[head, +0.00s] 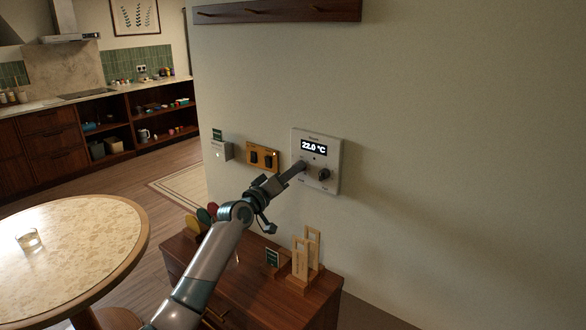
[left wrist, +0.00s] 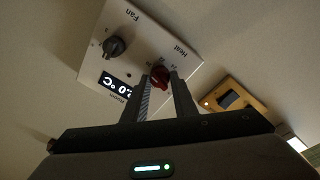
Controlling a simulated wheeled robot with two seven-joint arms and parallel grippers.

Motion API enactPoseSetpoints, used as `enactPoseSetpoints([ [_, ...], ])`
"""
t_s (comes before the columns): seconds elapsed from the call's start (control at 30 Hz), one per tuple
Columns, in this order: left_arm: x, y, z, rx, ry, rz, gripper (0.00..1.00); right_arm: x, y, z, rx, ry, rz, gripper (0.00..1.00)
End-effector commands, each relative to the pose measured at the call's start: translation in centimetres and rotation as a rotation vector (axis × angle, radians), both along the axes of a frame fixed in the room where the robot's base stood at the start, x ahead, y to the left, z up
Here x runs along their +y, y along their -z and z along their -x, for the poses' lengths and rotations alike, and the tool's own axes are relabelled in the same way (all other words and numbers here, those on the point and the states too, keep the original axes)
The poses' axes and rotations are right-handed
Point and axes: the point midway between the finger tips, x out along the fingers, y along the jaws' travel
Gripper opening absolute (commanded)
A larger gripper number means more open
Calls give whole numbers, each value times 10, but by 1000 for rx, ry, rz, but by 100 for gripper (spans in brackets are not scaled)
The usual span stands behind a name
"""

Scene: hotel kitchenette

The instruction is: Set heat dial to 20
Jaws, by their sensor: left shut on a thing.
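The white thermostat panel (head: 330,153) is on the wall, and its display (head: 314,147) reads 22.0 °C. In the left wrist view the panel (left wrist: 150,45) appears turned over, with the red heat dial (left wrist: 160,74) beside the word "Heat" and the black fan dial (left wrist: 115,46) beside "Fan". My left gripper (head: 301,166) is at the panel's lower left, shut on the heat dial, one finger on each side of it. The gripper hides the heat dial in the head view; the fan dial (head: 324,174) shows free to its right. My right gripper is not in view.
A wooden switch plate (head: 262,157) and a small white box (head: 221,151) are on the wall left of the panel. Below is a wooden cabinet (head: 255,278) with wooden tags (head: 305,255) and a small green sign (head: 272,258). A round table (head: 90,240) stands left. The wall right of the panel is clear.

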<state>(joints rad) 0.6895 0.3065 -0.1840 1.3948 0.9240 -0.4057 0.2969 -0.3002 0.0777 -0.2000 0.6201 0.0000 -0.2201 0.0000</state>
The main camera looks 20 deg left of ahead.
Motion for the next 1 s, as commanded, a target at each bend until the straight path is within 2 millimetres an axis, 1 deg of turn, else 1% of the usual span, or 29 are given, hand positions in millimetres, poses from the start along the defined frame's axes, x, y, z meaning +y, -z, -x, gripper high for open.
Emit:
enactPoseSetpoints([
  [0.2, -1, 2, 0, 17, 1, 38, 3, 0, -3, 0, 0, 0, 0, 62],
  [0.57, -1, 2, 0, 18, 0, 39, 3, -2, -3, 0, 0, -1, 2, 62],
  [0.6, 0, 2, 0, 18, 0, 39, 35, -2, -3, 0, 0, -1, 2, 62],
  [0.63, 0, 2, 0, 17, 1, 40, 42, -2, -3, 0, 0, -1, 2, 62],
  [0.67, 0, 2, 0, 17, 1, 40, 44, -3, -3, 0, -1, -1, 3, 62],
  [1.0, 0, 1, 1, 15, 0, 39, 44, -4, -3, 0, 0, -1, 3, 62],
])
